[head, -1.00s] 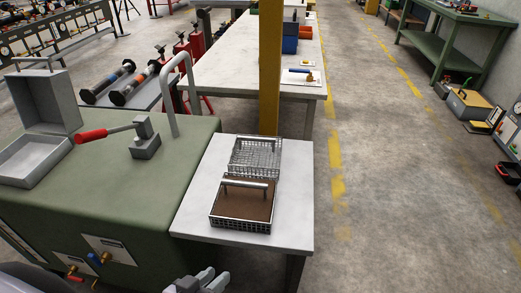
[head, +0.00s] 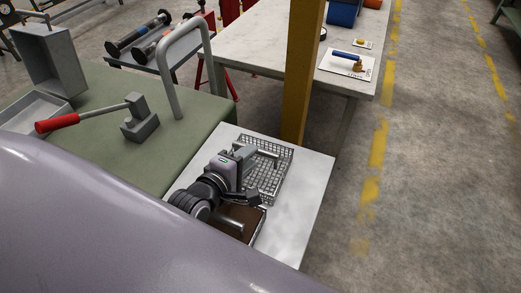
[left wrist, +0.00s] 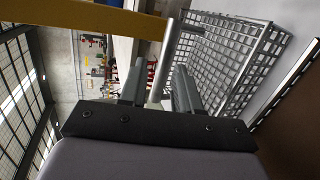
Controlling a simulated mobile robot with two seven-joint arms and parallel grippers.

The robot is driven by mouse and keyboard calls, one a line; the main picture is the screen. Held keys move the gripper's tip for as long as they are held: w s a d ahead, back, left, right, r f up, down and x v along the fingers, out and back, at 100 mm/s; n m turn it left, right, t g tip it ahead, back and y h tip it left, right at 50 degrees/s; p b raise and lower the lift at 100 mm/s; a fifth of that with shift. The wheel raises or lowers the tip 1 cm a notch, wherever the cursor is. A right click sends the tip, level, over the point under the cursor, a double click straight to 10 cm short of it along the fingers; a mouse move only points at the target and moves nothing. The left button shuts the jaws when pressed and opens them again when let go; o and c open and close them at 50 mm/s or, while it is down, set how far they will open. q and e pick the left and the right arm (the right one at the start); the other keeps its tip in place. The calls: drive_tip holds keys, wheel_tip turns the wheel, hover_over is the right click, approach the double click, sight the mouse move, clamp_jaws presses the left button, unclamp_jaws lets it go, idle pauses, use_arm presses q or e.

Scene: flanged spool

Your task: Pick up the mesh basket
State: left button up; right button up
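The mesh basket (head: 270,178), a silver wire basket with a bar handle (head: 264,150), sits on the white side table. In the left wrist view its wire grid (left wrist: 222,60) fills the upper right, and its grey handle bar (left wrist: 167,50) runs between my fingers. My left gripper (head: 247,154) is at the handle, over the basket's left side. In the left wrist view its two fingers (left wrist: 158,82) are spread apart, one on each side of the bar, with gaps visible. My forearm and wrist hide part of the basket's near left. My right gripper is not in view.
A yellow post (head: 301,75) rises close behind the table. The green bench (head: 90,140) with a red-handled tool (head: 85,119) lies left. The white table's (head: 306,205) right side is clear.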

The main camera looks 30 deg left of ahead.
sight(259, 157)
use_arm(q)
drive_tip(key=shift+w+a+f, duration=0.25)
drive_tip(key=shift+w+f, duration=0.1)
drive_tip(key=shift+w, duration=0.15)
drive_tip(key=shift+a+f+x, duration=0.1)
drive_tip(key=shift+f+x, duration=0.05)
drive_tip(key=shift+x, duration=1.45)
drive_tip(key=shift+a+f+x, duration=0.1)
drive_tip(key=shift+x, duration=1.55)
drive_tip(key=shift+s, duration=0.1)
clamp_jaws()
